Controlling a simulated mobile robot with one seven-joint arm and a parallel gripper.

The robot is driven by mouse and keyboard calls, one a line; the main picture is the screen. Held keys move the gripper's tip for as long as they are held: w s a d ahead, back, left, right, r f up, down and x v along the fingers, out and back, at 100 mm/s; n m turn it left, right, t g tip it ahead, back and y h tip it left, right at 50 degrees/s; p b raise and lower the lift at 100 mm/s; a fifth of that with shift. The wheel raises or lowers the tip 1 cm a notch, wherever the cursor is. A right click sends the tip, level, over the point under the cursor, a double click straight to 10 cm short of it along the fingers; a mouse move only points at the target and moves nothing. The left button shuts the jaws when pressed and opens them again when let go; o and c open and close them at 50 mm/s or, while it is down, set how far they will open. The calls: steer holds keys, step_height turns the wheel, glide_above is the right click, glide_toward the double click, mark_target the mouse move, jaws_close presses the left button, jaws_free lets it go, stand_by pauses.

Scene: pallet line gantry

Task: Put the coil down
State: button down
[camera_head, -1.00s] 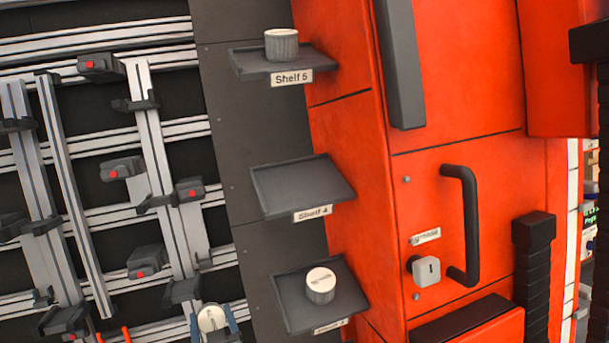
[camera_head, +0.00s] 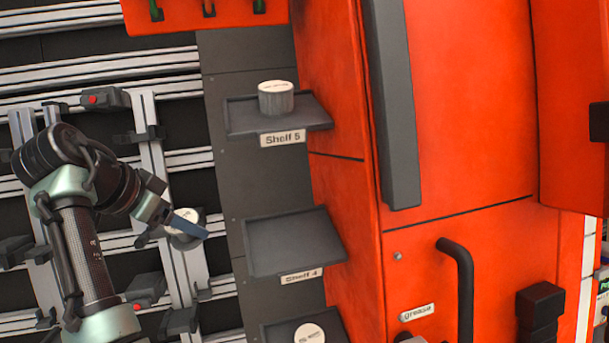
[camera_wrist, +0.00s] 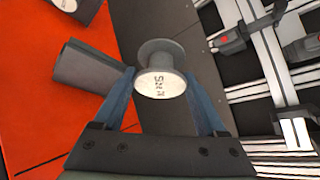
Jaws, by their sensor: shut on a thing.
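The coil, a grey spool with a white labelled top, is held between the blue fingers of my gripper (camera_head: 187,226). In the wrist view the coil (camera_wrist: 161,82) sits upright between both fingertips (camera_wrist: 160,75). In the head view the coil (camera_head: 185,241) is partly hidden by a finger, in front of the rail wall and left of the shelves. Shelf 4 (camera_head: 290,243) is an empty dark tray to the right of my gripper. A grey slab in the wrist view (camera_wrist: 88,77) looks like that tray.
Shelf 5 (camera_head: 305,122), above, bears a grey can with a white top (camera_head: 276,98). A lower shelf (camera_head: 275,335) bears another white-topped can (camera_head: 309,336). A red cabinet (camera_head: 460,130) with a black handle (camera_head: 461,290) stands right. Metal rails with clamps (camera_head: 105,98) cover the left wall.

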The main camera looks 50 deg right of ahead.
mark_target(174, 231)
steer(key=shift+m+g, duration=0.3)
steer(key=v, duration=0.3)
steer(key=s+v, duration=0.1)
steer(key=v, duration=0.1)
steer(key=shift+d, duration=0.3)
steer(key=shift+s+d+r+y+p, duration=0.3)
steer(key=shift+s+d+r+p, duration=0.15)
steer(key=shift+s+p, duration=0.15)
steer(key=s+d+f+p, duration=0.1)
steer(key=s+d, duration=0.2)
steer(key=d, duration=0.2)
steer(key=s+d+p, duration=0.2)
steer(key=s+d, duration=0.1)
steer(key=d, duration=0.2)
steer(key=s+d+f+p, duration=0.1)
steer(key=s+d+p, duration=0.1)
steer(key=d, duration=0.3)
steer(key=shift+s+d+f, duration=0.15)
steer(key=shift+s+f, duration=0.15)
steer(key=shift+s, duration=0.4)
step_height(174, 231, down, 4)
steer(key=shift+r+p, duration=0.1)
steer(key=shift+p, duration=1.15)
steer(key=shift+d+f, duration=0.1)
steer(key=shift+f, duration=0.35)
